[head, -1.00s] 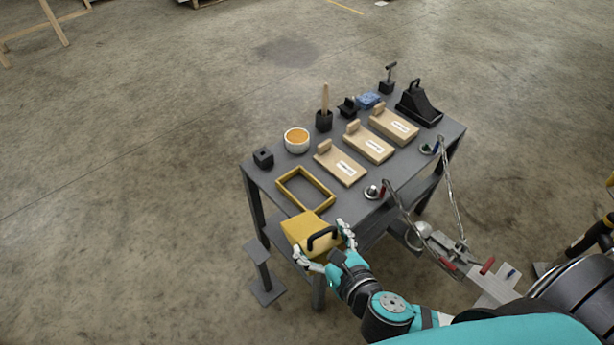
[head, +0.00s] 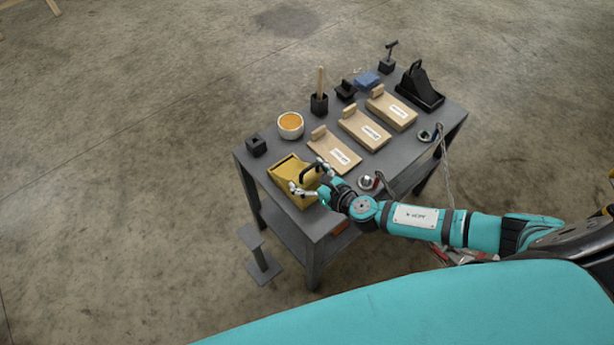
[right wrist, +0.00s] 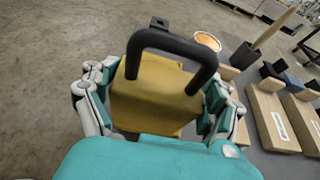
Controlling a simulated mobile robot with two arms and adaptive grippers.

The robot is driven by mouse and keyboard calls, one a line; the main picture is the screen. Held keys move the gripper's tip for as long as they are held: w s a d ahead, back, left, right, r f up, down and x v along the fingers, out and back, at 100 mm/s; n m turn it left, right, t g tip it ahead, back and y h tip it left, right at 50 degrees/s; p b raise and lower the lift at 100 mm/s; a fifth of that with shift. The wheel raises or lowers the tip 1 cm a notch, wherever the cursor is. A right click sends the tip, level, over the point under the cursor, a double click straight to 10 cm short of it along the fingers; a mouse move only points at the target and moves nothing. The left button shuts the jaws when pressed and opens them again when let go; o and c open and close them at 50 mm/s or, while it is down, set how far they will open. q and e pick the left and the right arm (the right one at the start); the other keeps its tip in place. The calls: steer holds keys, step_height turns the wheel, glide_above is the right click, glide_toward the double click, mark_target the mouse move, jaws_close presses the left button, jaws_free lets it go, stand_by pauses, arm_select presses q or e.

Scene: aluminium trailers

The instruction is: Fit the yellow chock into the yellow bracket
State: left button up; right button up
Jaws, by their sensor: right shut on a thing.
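The yellow chock (head: 290,171) is a wedge-shaped block with a black handle. It is at the near left corner of the table, over or inside the yellow bracket (head: 279,184), a low rectangular frame that it mostly covers. I cannot tell whether the chock is fully seated or still slightly raised. My right gripper (head: 311,178) is shut on the chock, with fingers on both sides of it. The right wrist view also shows the chock (right wrist: 155,92) between the fingers, handle toward the camera. My left gripper is not in view.
The grey table (head: 222,180) carries a white bowl with orange contents (head: 290,125), a small black block (head: 256,146), several labelled wooden boards (head: 335,152) and a black wedge with a handle (head: 419,88). A shackle (head: 367,182) lies near my right forearm.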

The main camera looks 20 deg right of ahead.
steer(key=shift+w+d, duration=0.15)
steer(key=shift+w, duration=0.95)
steer(key=shift+w+f, duration=0.1)
steer(key=shift+f, duration=0.2)
steer(key=shift+s+d+f+b, duration=0.1)
steer(key=shift+s+f+b, duration=0.05)
steer(key=shift+f+b, duration=0.4)
steer(key=shift+s+f+b, duration=0.1)
steer(key=shift+f+b, duration=0.25)
steer(key=shift+f, duration=0.25)
steer(key=shift+s+f, duration=0.15)
steer(key=shift+f, duration=0.25)
steer(key=o, duration=1.2)
steer(key=shift+f, duration=0.15)
steer(key=o, duration=0.3)
steer(key=shift+w, duration=0.25)
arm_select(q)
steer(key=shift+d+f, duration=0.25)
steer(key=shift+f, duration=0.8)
